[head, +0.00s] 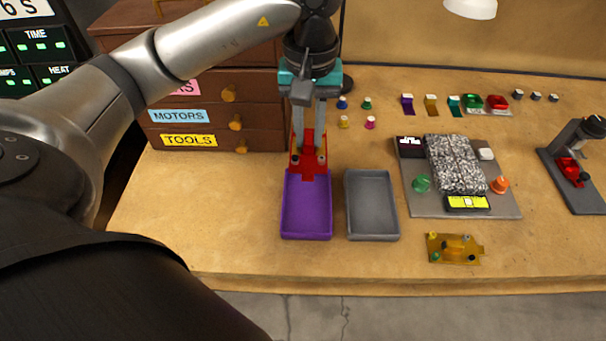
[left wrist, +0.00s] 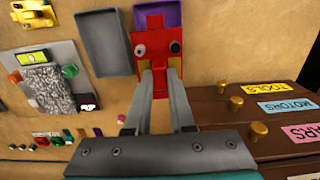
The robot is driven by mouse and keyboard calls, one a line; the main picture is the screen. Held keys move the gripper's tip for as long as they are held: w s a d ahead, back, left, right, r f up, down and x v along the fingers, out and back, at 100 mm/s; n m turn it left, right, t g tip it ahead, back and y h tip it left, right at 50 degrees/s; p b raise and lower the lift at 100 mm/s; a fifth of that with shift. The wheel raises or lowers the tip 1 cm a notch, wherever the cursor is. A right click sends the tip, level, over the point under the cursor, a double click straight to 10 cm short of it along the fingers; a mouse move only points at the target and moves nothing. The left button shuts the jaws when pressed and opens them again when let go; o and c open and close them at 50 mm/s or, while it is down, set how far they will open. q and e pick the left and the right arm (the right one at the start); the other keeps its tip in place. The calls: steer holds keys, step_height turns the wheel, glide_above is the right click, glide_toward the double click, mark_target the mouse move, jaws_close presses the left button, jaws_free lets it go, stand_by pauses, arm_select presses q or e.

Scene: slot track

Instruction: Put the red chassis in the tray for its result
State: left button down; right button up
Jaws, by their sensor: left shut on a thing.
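The red chassis (head: 309,160) is a flat red piece with small round parts on it. My left gripper (head: 309,130) is shut on its far end and holds it over the far edge of the purple tray (head: 306,215). In the left wrist view the chassis (left wrist: 157,40) shows between the fingers (left wrist: 160,85) and covers part of the purple tray (left wrist: 172,12). I cannot tell whether the chassis touches the tray. The grey tray (head: 372,210) stands empty to the right of the purple one. My right gripper is not in view.
A grey board (head: 465,211) with a speckled strip and lights lies right of the trays. A yellow chassis (head: 455,248) lies in front of it. Wooden drawers (head: 215,118) stand at the left. A dark stand (head: 575,180) with a red piece is at the far right.

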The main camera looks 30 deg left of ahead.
arm_select(q)
steer(key=b, duration=0.2)
glide_above(307, 200)
step_height(307, 200, down, 10)
steer(key=shift+f, duration=2.85)
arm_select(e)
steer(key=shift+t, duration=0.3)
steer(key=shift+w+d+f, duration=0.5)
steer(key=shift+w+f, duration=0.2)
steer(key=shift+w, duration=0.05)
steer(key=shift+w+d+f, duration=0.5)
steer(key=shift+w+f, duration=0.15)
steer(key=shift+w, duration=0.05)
arm_select(q)
steer(key=shift+f+b, duration=0.15)
steer(key=shift+b, duration=0.35)
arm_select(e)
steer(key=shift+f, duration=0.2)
arm_select(q)
steer(key=c, duration=0.8)
jaws_free()
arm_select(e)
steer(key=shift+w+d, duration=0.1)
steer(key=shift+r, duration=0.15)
